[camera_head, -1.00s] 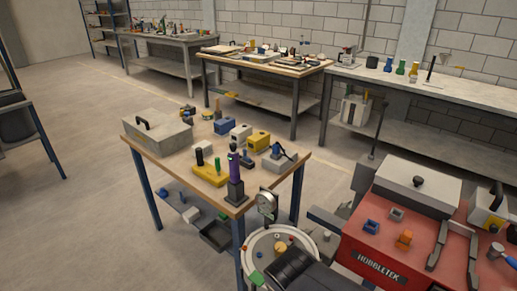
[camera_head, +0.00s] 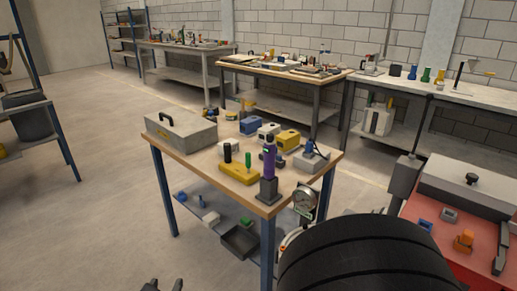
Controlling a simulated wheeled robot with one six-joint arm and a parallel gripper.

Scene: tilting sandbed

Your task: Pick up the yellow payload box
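A yellow box (camera_head: 288,139) sits towards the back right of the wooden-topped table, beside a white block and clear of my gripper. A lower yellow piece (camera_head: 239,174) with a green upright lies nearer the front; I cannot tell for sure which is the payload box, but the first is more box-shaped. My gripper (camera_head: 164,287) shows only as two dark fingertips at the bottom edge, below and left of the table. The tips stand apart with nothing seen between them; the rest is cut off.
The table (camera_head: 183,153) also holds a grey case (camera_head: 181,131), a blue box (camera_head: 250,125) and a purple bottle (camera_head: 269,160) on a dark block at the front corner. A dial gauge (camera_head: 304,200) and a red bench (camera_head: 440,237) stand right. Floor at left is open.

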